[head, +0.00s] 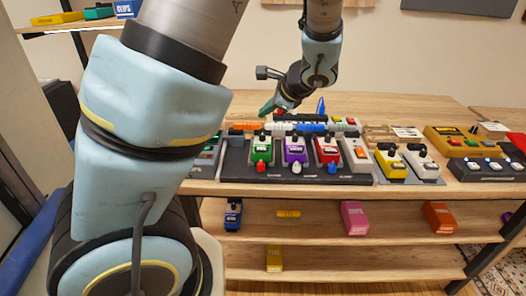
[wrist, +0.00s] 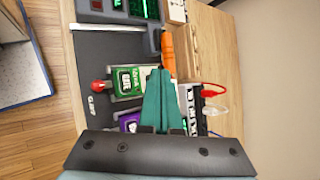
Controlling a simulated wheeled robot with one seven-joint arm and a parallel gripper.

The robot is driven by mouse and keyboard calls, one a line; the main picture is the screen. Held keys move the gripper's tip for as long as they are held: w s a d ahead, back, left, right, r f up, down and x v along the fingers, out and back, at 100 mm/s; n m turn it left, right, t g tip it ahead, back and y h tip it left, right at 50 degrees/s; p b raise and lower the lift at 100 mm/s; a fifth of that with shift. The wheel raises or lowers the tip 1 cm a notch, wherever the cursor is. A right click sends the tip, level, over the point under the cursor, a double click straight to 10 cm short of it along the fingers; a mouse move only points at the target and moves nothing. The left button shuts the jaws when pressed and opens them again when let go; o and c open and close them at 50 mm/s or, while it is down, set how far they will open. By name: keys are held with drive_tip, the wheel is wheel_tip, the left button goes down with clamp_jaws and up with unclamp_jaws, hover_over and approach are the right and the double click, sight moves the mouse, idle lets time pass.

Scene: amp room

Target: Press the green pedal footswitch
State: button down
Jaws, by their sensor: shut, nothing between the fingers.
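The green pedal (head: 262,151) stands at the left of the black pedalboard (head: 335,178) on the table. Its red footswitch (head: 261,166) is at its front end. In the wrist view the green pedal (wrist: 127,80) lies left of my fingers, with the red footswitch (wrist: 98,87) at its far left end. My gripper (head: 266,110) is shut and empty, above the back of the board behind the green pedal. Its teal fingers (wrist: 159,75) point past the pedal's rear end and partly cover it in the wrist view. I cannot tell the height gap.
A purple pedal (head: 295,150) stands right of the green one, then a red pedal (head: 326,150) and a grey one (head: 355,154). Cables and an orange block (wrist: 168,52) lie behind the pedals. White and yellow pedals (head: 389,163) stand farther right.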

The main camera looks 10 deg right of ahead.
sight(265, 150)
wheel_tip(265, 150, down, 9)
drive_tip(key=b, duration=0.7)
drive_tip(key=shift+b, duration=0.3)
idle(1.8)
drive_tip(key=shift+f+b, duration=0.35)
drive_tip(key=shift+f+b, duration=0.45)
idle(0.6)
idle(0.3)
drive_tip(key=shift+r+p, duration=0.7)
drive_tip(key=shift+r, duration=0.2)
drive_tip(key=shift+r, duration=0.1)
